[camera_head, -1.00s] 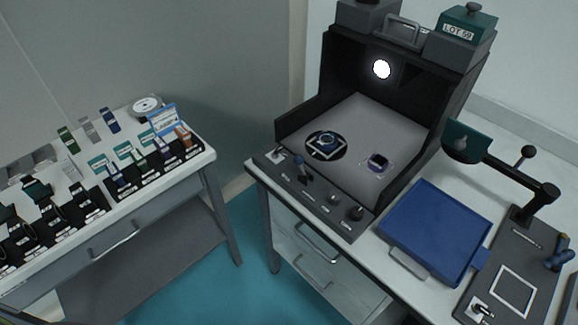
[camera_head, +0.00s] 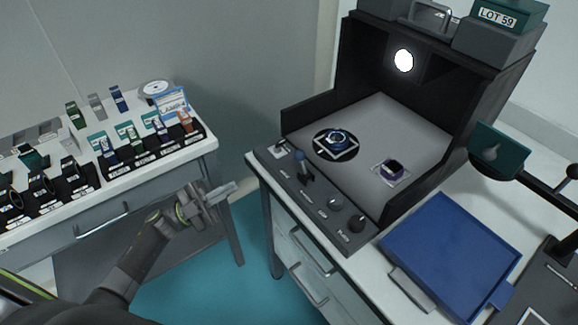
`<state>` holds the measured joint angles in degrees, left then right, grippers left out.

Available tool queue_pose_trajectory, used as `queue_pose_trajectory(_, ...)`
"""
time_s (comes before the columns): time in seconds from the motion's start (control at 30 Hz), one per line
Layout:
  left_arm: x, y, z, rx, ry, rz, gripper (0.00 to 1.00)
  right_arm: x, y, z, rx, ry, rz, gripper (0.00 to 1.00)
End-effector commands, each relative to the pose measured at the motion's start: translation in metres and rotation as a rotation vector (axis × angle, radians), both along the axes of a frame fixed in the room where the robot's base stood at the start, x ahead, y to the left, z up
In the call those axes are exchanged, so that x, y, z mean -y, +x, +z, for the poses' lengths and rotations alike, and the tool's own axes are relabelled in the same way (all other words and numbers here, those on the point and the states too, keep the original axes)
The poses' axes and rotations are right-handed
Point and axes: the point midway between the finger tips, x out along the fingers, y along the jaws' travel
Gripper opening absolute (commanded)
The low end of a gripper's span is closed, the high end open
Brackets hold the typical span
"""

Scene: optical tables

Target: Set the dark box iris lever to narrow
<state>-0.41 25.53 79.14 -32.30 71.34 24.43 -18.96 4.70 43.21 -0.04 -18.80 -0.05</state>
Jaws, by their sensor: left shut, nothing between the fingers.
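The dark box (camera_head: 310,110) stands on the right-hand table, open at the front, with a bright round light (camera_head: 403,60) in its back wall. Its front control panel (camera_head: 316,206) carries a blue-handled lever (camera_head: 302,167), a small switch (camera_head: 279,147) and two dark knobs, one of them the knob (camera_head: 356,222) at the right end. The panel labels are too small to read, so I cannot tell which control is the iris lever. My left gripper (camera_head: 228,190) is shut and empty, left of the panel and apart from it, in front of the left table. My right gripper is not in view.
The left table (camera_head: 150,178) holds several watches on stands. Floor shows between the tables.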

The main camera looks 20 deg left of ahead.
Motion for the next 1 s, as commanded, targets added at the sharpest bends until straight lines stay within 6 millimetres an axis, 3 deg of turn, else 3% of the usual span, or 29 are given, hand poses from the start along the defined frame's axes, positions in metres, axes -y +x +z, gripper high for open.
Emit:
queue_pose_trajectory(0.57,0.010,-0.004,0.012,0.040,0.015,-0.054,0.00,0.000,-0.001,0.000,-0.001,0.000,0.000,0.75)
queue_pose_trajectory(0.77,0.035,0.009,0.028,0.041,0.010,-0.054,0.00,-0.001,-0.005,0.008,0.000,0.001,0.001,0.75)
queue_pose_trajectory(1.0,0.077,0.031,0.051,0.040,0.011,-0.053,0.00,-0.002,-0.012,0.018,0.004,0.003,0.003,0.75)
